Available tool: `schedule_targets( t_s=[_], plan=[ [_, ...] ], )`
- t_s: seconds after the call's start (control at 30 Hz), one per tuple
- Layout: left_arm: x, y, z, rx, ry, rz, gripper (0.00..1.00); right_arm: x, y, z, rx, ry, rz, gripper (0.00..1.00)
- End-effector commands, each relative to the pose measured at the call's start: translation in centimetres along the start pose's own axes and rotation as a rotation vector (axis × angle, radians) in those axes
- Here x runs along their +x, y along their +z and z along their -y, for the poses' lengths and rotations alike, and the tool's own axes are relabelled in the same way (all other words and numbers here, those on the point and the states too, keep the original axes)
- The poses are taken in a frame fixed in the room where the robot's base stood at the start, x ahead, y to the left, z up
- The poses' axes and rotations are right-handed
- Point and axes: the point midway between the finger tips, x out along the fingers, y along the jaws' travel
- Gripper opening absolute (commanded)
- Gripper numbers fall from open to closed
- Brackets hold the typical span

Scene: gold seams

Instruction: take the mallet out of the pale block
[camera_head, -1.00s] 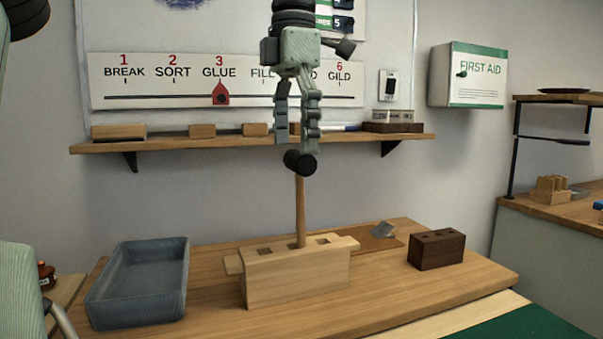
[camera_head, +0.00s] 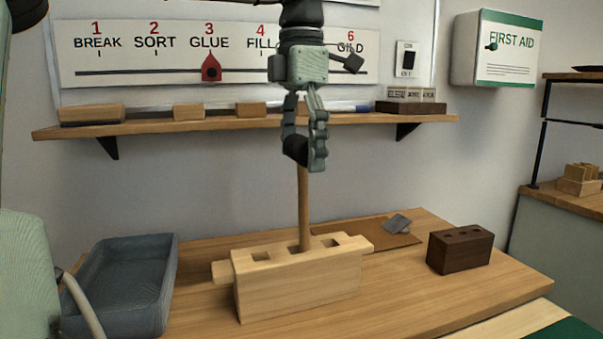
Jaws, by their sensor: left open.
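The mallet stands upright, its wooden handle (camera_head: 303,205) in the middle slot of the pale block (camera_head: 298,286). Its dark head (camera_head: 295,148) is at the top, partly hidden by my gripper. My left gripper (camera_head: 304,151) hangs above the block, pointing down. Its fingers are open, with the mallet head between or just behind them; I cannot tell whether they touch it. The block's two other slots look empty. My right gripper is not in view.
A grey tray (camera_head: 165,285) stands left of the block. A dark block with holes (camera_head: 460,253) stands to the right. A brown mat (camera_head: 370,236) with a grey metal piece (camera_head: 397,223) lies behind. A wall shelf (camera_head: 225,122) with wooden pieces runs behind my gripper.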

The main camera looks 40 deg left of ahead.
Motion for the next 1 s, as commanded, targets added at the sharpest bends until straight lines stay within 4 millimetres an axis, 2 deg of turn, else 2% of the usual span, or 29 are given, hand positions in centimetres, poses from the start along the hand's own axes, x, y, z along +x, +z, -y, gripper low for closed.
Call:
schedule_targets(
  t_s=[0.13, 0.4, 0.7, 0.9, 1.0],
  plan=[
    [1.6, 0.0, 0.0, 0.001, 0.001, -0.001, 0.93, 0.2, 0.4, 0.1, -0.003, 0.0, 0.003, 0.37],
    [2.0, 0.0, 0.0, 0.0, 0.001, 0.0, 0.93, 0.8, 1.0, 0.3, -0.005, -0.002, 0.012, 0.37],
    [2.0, 0.0, 0.0, 0.0, 0.001, 0.0, 0.56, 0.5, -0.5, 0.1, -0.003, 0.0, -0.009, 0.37],
    [2.0, 0.0, 0.0, 0.0, 0.001, 0.0, 0.31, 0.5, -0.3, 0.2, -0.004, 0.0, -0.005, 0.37],
    [1.9, 0.0, 0.0, 0.0, 0.002, 0.001, 0.3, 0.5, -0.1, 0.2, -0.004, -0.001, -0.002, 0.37]
  ],
)
